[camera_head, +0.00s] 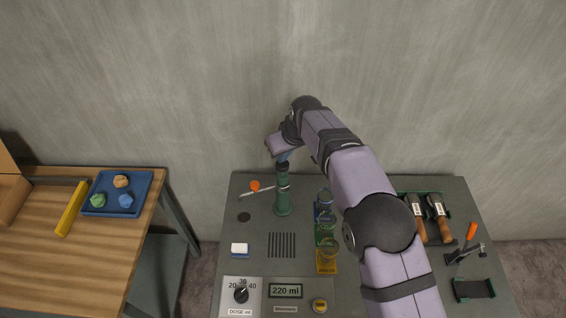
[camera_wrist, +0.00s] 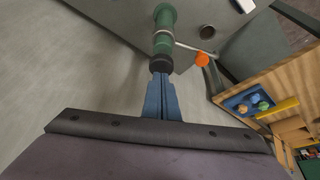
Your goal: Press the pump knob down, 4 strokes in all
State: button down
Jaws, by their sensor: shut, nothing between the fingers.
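The green pump (camera_head: 283,200) stands upright at the back of the grey bench, with a thin lever ending in an orange ball (camera_head: 255,186) at its left side. Its dark knob (camera_wrist: 160,63) tops the green body (camera_wrist: 165,25) in the wrist view. My gripper (camera_head: 284,158) is shut, with its blue fingers (camera_wrist: 160,82) together and pointing at the knob from above. The fingertips are at or very near the knob; I cannot tell whether they touch. A display (camera_head: 286,291) on the bench reads 220 ml.
A dial (camera_head: 241,294) and a yellow button (camera_head: 320,305) sit at the bench front. Tools (camera_head: 428,218) lie at the right. A wooden table (camera_head: 40,240) with a blue tray (camera_head: 100,209) is at the left.

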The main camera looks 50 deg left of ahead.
aim_at(283, 165)
jog(key=shift+f, duration=0.25)
jog(key=shift+d+f+b, duration=0.1)
jog(key=shift+f+b, duration=0.95)
jog(key=shift+f, duration=0.55)
jog(key=shift+r, duration=0.15)
jog(key=shift+r+p, duration=1.35)
jog(key=shift+r, duration=0.4)
jog(key=shift+f, duration=0.2)
